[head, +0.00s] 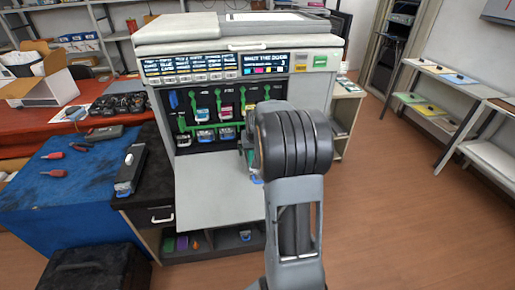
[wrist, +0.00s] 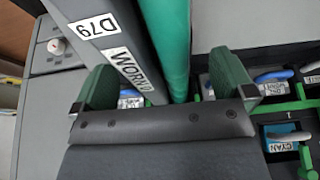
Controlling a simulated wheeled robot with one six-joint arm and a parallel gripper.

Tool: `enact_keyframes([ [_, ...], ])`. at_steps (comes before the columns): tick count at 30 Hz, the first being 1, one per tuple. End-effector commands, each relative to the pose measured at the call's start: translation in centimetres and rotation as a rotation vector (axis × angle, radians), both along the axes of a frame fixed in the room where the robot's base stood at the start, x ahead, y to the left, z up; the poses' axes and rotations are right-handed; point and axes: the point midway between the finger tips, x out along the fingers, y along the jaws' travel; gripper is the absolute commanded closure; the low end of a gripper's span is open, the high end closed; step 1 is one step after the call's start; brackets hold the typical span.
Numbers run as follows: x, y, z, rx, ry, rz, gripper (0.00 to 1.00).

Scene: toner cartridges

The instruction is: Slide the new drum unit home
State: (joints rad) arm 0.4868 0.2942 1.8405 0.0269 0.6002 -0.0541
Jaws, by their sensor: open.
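In the wrist view my gripper (wrist: 165,80) is open, its two green fingers apart. Between them runs a long grey unit (wrist: 117,52) labelled "D79" and what looks like "WORN", with a green roller (wrist: 174,45) along its side. I cannot tell whether the fingers touch it. In the head view my arm hides most of the gripper, which is in front of the printer's (head: 240,55) right-hand slots. Another long dark unit (head: 128,170) with a blue end lies on the black cabinet at the left.
The printer's grey front door (head: 220,198) is folded down below the slots. Cartridges (head: 202,113) sit in the upper row; one labelled "CYAN" (wrist: 285,138) shows in the wrist view. A blue-covered table (head: 65,190) holds tools at the left. Floor at the right (head: 400,190) is clear.

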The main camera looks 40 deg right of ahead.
Motion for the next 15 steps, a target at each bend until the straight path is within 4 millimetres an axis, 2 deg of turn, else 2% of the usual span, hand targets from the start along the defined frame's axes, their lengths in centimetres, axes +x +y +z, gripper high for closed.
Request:
enact_keyframes([
  [7, -0.4, 0.2, -0.2, 0.002, 0.004, 0.000, 0.00],
  [15, -2.4, 1.1, -0.2, 0.001, 0.002, 0.000, 0.00],
])
